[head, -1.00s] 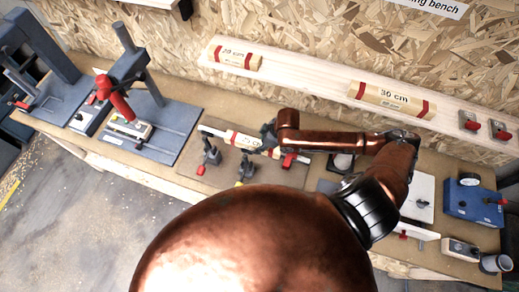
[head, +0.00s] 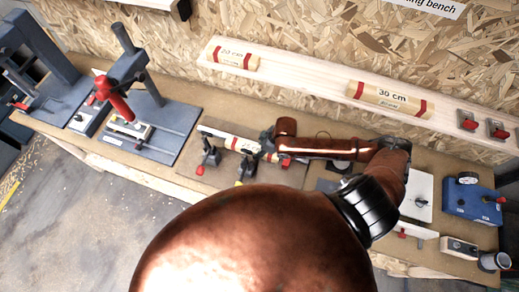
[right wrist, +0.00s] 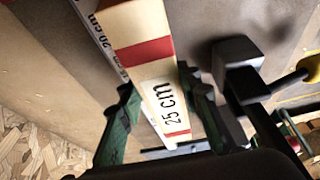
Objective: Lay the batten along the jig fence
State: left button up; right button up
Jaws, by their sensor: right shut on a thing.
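The batten (right wrist: 155,70) is pale wood with red bands and a "25 cm" label. It also shows in the head view (head: 246,145), at the jig (head: 215,172) on the bench. My right gripper (head: 268,145) is shut on the batten; in the right wrist view its green fingers (right wrist: 163,108) stand on either side of it. The white jig fence (right wrist: 92,22), with scale markings, runs beside the batten's left side, roughly parallel. I cannot tell whether the batten touches the fence or the jig base. My left gripper is not in view.
Two dark toggle clamps with red (head: 208,153) and yellow (head: 245,167) parts stand in front of the batten; one is close to my right fingers in the wrist view (right wrist: 238,68). A shelf behind holds a 20 cm batten (head: 232,56) and a 30 cm batten (head: 388,98).

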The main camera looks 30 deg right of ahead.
jog(key=o, duration=1.3)
jog(key=shift+o, duration=0.2)
jog(key=shift+r, duration=0.25)
jog(key=v, duration=1.2)
jog(key=shift+r, duration=0.3)
